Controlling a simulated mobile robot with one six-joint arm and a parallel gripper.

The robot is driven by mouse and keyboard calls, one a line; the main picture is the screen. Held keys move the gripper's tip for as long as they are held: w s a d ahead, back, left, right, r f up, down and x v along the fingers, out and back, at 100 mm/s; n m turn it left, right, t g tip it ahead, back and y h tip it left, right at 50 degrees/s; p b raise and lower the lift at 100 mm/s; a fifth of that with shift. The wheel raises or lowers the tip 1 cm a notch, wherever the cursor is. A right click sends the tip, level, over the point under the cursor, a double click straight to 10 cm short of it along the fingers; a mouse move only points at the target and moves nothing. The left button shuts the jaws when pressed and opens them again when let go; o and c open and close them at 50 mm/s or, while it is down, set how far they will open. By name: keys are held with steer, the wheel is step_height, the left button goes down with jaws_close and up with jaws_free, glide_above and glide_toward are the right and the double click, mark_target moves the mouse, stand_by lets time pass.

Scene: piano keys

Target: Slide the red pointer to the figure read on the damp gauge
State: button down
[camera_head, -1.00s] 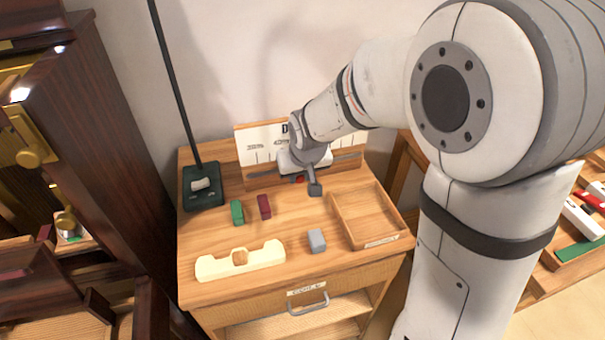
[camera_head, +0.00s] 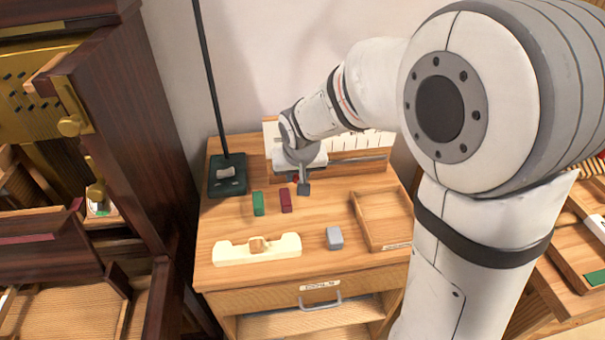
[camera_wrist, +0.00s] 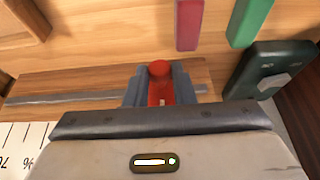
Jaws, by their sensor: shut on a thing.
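The red pointer (camera_wrist: 159,72) shows in the wrist view between the two grey fingers of my gripper (camera_wrist: 160,88), which is shut on it. It sits at the slotted rail (camera_wrist: 70,96) of a wooden scale board. The white scale (camera_head: 358,141) has black tick marks. In the wrist view part of the scale (camera_wrist: 22,142) shows upside down, with a figure that looks like 70 and a % sign. I cannot identify a damp gauge or its reading.
On the wooden bench top (camera_head: 230,228) are a green block (camera_head: 258,204), a dark red block (camera_head: 286,201), a grey block (camera_head: 334,238), a cream holder (camera_head: 225,252) and an open tray (camera_head: 385,222). A dark lamp base (camera_head: 228,183) stands left of my gripper. The piano (camera_head: 150,110) is further left.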

steer(key=shift+d, duration=0.1)
steer(key=c, duration=1.2)
jaws_free()
steer(key=shift+c, duration=0.2)
steer(key=shift+r, duration=0.1)
steer(key=v, duration=0.7)
steer(key=shift+s+r+p, duration=0.2)
steer(key=shift+r+p, duration=0.05)
steer(key=shift+p, duration=0.15)
steer(key=s+d+r+g+p, duration=0.1)
steer(key=s+d+r+p, duration=0.2)
steer(key=s+d, duration=0.3)
steer(key=s+d+r+m+p, duration=0.1)
steer(key=s+d+r+p, duration=0.3)
steer(key=s+d, duration=0.3)
steer(key=s+p, duration=0.1)
steer(key=s, duration=0.4)
steer(key=shift+d+r+m+g+h, duration=0.3)
steer(key=shift+g, duration=0.1)
